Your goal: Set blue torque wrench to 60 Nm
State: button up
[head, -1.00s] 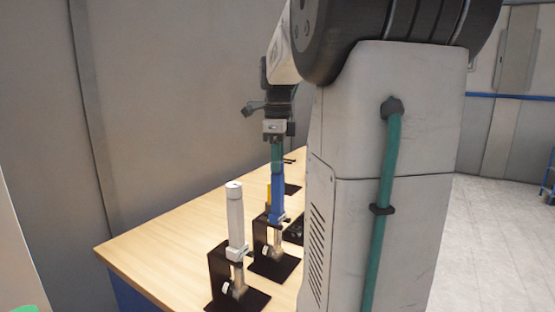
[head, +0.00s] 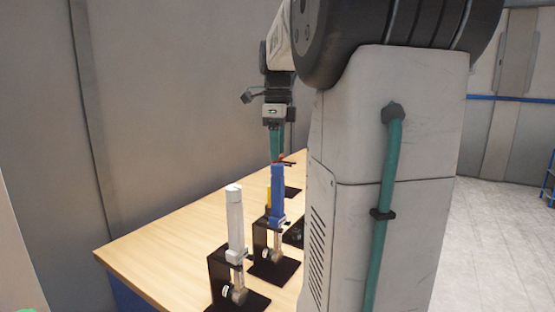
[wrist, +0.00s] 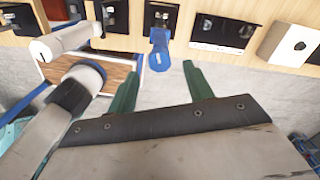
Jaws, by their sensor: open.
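The blue torque wrench (head: 278,190) stands upright in a black stand on the wooden bench. In the wrist view its blue handle end (wrist: 159,52) points toward me, just beyond the gap between my fingers. My gripper (head: 276,158) has green fingers and is directly above the handle in the head view. In the wrist view my gripper (wrist: 160,70) is open with nothing between its fingers. The fingers look clear of the wrench. The setting on the wrench's scale is too small to read.
A white wrench (head: 235,220) stands upright in a nearer stand. A yellow handle (head: 268,195) shows partly behind the blue wrench. More black stands (wrist: 223,32) line the bench in the wrist view. The bench's left part (head: 150,248) is clear.

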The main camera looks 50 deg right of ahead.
aim_at(278, 165)
jog(key=shift+r, duration=1.85)
